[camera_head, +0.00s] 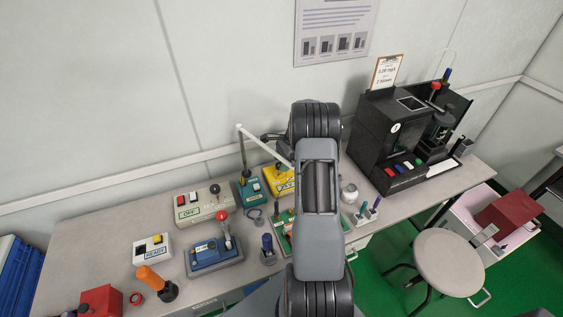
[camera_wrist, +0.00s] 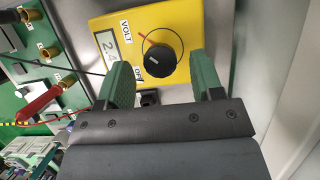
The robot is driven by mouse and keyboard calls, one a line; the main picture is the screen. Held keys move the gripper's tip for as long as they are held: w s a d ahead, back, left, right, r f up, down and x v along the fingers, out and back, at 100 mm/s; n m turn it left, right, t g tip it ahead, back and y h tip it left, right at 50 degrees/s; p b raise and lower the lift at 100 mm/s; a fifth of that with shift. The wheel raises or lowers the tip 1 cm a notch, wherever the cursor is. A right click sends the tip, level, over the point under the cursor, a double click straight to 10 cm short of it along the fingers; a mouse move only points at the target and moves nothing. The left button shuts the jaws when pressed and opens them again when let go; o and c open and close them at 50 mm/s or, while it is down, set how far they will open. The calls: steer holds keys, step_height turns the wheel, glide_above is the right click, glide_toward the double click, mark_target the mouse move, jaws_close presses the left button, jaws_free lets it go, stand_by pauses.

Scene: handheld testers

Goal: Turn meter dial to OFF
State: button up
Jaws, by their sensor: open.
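The yellow meter (camera_wrist: 181,17) fills the top middle of the wrist view. A VOLT label (camera_wrist: 126,32) and a partly covered second label (camera_wrist: 138,74) sit beside the dial. A small display (camera_wrist: 108,46) shows digits at the left. My gripper (camera_wrist: 165,82) is open, its two green fingers apart on either side of the dial's lower side. I cannot tell whether they touch it. In the head view the meter (camera_head: 279,181) shows beside my arm, which hides part of it and my gripper.
A green board (camera_wrist: 40,75) with a red probe (camera_wrist: 40,104) and wires lies left of the meter. In the head view, a teal device (camera_head: 250,190), a blue tester (camera_head: 215,256) and a black machine (camera_head: 385,140) stand on the bench. A wall is close behind.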

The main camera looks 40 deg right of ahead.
steer(key=shift+a+f, duration=0.2)
steer(key=shift+f, duration=0.15)
steer(key=c, duration=0.9)
